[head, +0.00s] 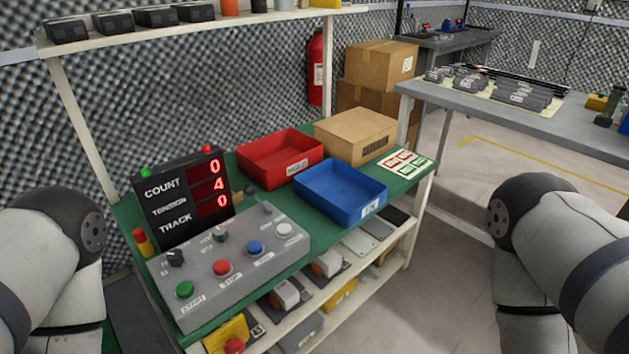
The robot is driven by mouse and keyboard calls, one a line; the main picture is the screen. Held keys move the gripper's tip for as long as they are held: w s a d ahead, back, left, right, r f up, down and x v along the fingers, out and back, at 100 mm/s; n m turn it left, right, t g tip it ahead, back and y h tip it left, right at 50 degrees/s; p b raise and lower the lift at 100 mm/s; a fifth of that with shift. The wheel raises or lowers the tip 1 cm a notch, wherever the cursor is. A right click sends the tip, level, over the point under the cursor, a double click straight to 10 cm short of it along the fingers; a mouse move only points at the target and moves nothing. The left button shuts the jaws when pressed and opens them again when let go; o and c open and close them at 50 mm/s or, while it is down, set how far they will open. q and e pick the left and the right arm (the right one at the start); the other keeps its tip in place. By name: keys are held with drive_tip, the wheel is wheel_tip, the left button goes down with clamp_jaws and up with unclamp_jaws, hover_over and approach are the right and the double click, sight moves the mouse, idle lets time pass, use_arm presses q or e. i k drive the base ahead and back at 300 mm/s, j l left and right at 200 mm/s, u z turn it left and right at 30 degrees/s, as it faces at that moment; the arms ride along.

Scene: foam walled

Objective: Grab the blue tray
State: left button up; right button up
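The blue tray (340,212) lies on the green top of a workbench, near its front edge. It looks empty and has a small white label on its front right side. A red tray (262,172) sits just behind it to the left, and a cardboard box (372,148) stands behind it to the right. Parts of my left arm show at the left edge and parts of my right arm at the right edge, both well apart from the blue tray. Neither gripper is in view.
A control panel (203,276) with buttons and a counter display (185,199) stand left of the blue tray. A label sheet (404,163) lies to its right. Shelves below hold several items. A grey table (485,112) stands at the right, with open floor (455,270) before it.

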sight(344, 194)
drive_tip(key=i+l+u, duration=0.3)
drive_tip(key=l+u, duration=0.15)
drive_tip(key=l, duration=0.15)
drive_tip(key=i+l+u, duration=0.2)
drive_tip(key=l+u, duration=0.3)
drive_tip(key=l, duration=0.15)
drive_tip(key=i+l+u, duration=0.1)
drive_tip(key=l+u, duration=0.35)
drive_tip(key=l, duration=0.25)
drive_tip(key=l+u, duration=0.5)
drive_tip(key=l, duration=0.25)
drive_tip(key=l+u, duration=0.2)
drive_tip(key=l, duration=0.25)
drive_tip(key=k+l+u, duration=0.2)
drive_tip(key=l, duration=0.25)
drive_tip(key=l+u, duration=0.2)
drive_tip(key=l, duration=0.55)
